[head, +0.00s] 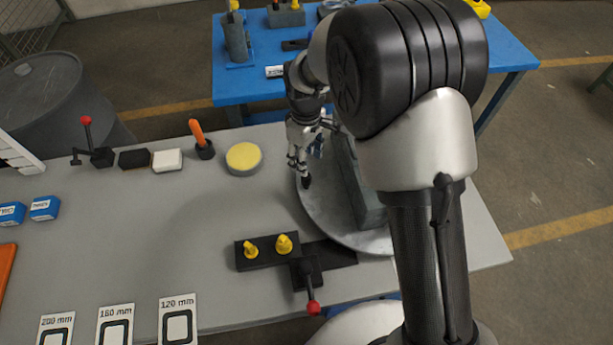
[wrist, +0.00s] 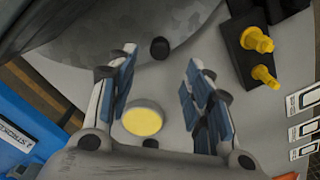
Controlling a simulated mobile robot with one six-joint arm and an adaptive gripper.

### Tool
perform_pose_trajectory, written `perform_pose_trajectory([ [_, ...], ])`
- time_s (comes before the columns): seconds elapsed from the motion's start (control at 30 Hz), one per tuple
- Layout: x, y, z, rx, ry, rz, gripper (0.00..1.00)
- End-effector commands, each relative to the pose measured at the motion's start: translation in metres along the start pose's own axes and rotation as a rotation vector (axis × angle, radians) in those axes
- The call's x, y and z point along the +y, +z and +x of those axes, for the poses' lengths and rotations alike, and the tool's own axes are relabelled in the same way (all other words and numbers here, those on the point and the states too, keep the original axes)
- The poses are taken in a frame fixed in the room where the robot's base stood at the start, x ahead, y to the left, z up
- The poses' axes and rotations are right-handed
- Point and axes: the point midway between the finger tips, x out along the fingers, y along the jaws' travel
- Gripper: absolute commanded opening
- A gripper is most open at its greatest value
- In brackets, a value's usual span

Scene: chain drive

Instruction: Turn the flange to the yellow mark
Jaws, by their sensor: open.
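The flange is a round grey metal disc (head: 312,212) on the right of the grey table, partly hidden by my arm; its edge fills the top of the wrist view (wrist: 190,22). A black knob (wrist: 159,48) stands near its rim, also seen in the head view (head: 305,182). My gripper (wrist: 161,60) is open, with the knob near the gap between its fingertips; I cannot tell whether they touch it. In the head view my gripper (head: 299,166) is over the disc's far left edge. I cannot make out a yellow mark on the disc.
A round yellow-topped pad (head: 244,157) lies left of the disc, beside an orange-handled tool (head: 200,140). A black block with yellow pegs (head: 267,252) and a red-tipped lever (head: 313,307) stand in front. A tall grey block (head: 358,190) rises on the disc. The table's middle left is clear.

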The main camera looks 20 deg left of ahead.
Motion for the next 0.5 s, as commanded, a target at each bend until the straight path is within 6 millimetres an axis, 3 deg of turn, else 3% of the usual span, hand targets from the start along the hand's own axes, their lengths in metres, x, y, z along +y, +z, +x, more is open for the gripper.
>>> perform_pose_trajectory([
  [0.03, -0.001, 0.001, 0.015, -0.004, -0.003, 0.0, 0.46],
  [0.2, 0.0, 0.001, 0.051, -0.003, -0.002, 0.001, 0.46],
  [0.5, 0.0, 0.001, 0.091, -0.001, -0.001, 0.001, 0.46],
])
